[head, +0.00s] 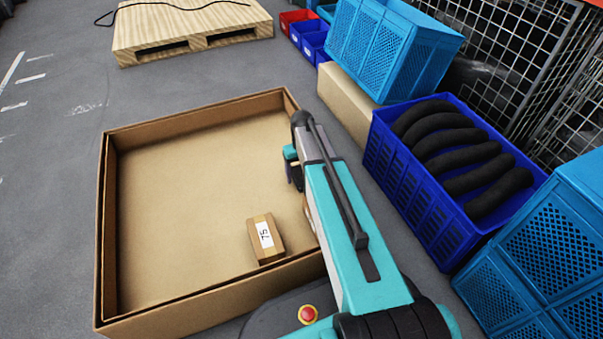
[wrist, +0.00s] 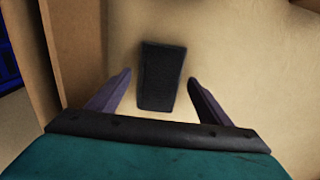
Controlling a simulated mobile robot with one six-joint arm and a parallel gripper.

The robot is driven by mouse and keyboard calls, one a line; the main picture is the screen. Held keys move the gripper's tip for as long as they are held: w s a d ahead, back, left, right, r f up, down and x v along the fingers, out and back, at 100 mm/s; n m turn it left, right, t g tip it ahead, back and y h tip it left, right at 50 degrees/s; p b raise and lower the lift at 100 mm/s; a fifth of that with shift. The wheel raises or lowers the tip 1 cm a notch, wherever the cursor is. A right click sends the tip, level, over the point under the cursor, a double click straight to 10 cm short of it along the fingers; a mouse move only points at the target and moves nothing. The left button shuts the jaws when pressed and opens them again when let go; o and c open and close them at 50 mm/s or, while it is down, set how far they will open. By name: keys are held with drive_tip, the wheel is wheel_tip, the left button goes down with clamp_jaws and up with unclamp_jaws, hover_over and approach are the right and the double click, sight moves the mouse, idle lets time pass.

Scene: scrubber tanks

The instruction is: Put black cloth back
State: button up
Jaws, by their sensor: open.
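A black, flat rectangular piece, which looks like the folded black cloth (wrist: 161,75), lies on the tan floor of a large open cardboard box (head: 190,125). In the wrist view it lies ahead of and between my two finger tips, with space on both sides. My gripper (wrist: 159,82) is open and empty, pointing down into the box near its right wall. In the head view my gripper (head: 293,170) is partly hidden by my arm, and the cloth does not show there.
A small carton labelled 75 (head: 265,239) stands in the box near its front wall. The box floor to the left is clear. Right of the box are a blue crate of black curved tubes (head: 418,202), light blue crates (head: 388,45) and wire mesh. A wooden pallet (head: 190,28) lies behind.

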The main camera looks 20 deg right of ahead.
sight(302, 175)
drive_tip(key=shift+r, duration=0.15)
wheel_tip(302, 175, up, 12)
drive_tip(key=p, duration=0.6)
drive_tip(key=shift+r, duration=0.1)
idle(0.8)
drive_tip(key=s+a+r+g+p, duration=0.1)
drive_tip(key=s+a+p, duration=0.3)
drive_tip(key=s+p, duration=0.7)
drive_tip(key=s+a+r+g+p, duration=0.2)
drive_tip(key=s+a+r+p, duration=0.2)
drive_tip(key=s+p, duration=0.8)
drive_tip(key=s+a+r+g+p, duration=0.2)
drive_tip(key=s+a+p, duration=0.4)
drive_tip(key=s+p, duration=0.6)
drive_tip(key=s+r, duration=0.1)
drive_tip(key=s, duration=0.4)
drive_tip(key=shift+a+r, duration=0.25)
